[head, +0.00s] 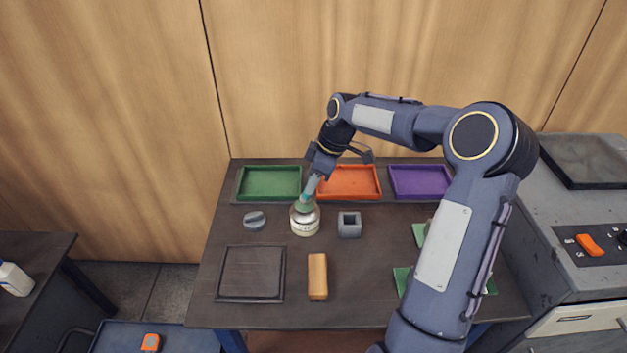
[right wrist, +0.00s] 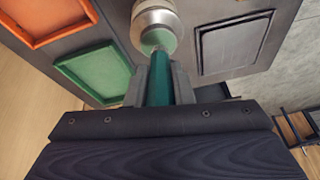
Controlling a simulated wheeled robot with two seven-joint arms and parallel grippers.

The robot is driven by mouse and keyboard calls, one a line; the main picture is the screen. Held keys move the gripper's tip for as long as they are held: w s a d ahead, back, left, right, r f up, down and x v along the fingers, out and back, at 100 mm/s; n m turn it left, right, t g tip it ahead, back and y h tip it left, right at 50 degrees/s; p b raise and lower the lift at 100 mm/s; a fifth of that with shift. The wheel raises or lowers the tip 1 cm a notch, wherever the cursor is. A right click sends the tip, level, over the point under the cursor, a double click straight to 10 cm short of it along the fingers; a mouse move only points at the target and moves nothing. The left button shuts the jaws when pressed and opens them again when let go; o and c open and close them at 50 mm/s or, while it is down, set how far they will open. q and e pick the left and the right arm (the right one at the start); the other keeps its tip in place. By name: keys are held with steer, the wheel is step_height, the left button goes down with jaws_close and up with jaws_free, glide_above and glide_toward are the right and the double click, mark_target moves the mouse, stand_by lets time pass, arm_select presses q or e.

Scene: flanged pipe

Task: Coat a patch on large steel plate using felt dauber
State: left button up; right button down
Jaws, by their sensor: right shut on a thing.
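My right gripper (head: 314,184) is shut on a teal-green handle (right wrist: 159,85), taken to be the felt dauber. It points down at a round silver-and-cream jar (head: 305,224) on the table. The dauber's lower end is at the jar's mouth; its felt tip is hidden, and I cannot tell how deep it sits. The jar also shows in the right wrist view (right wrist: 156,22). A dark square panel with a raised rim (head: 250,273), possibly the large steel plate, lies at the front left of the table; it shows no clear coated patch. My left gripper is not in view.
Green (head: 270,182), orange (head: 349,181) and purple (head: 419,181) trays line the back. A grey knob-like piece (head: 254,220), a hollow square block (head: 349,225) and a tan block (head: 317,276) stand nearby. Green-edged items (head: 402,279) are partly behind my right arm.

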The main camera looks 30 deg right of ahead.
steer(key=shift+f+b, duration=0.4)
steer(key=shift+f, duration=0.2)
stand_by(1.2)
steer(key=shift+r+p, duration=2.7)
steer(key=shift+r, duration=0.9)
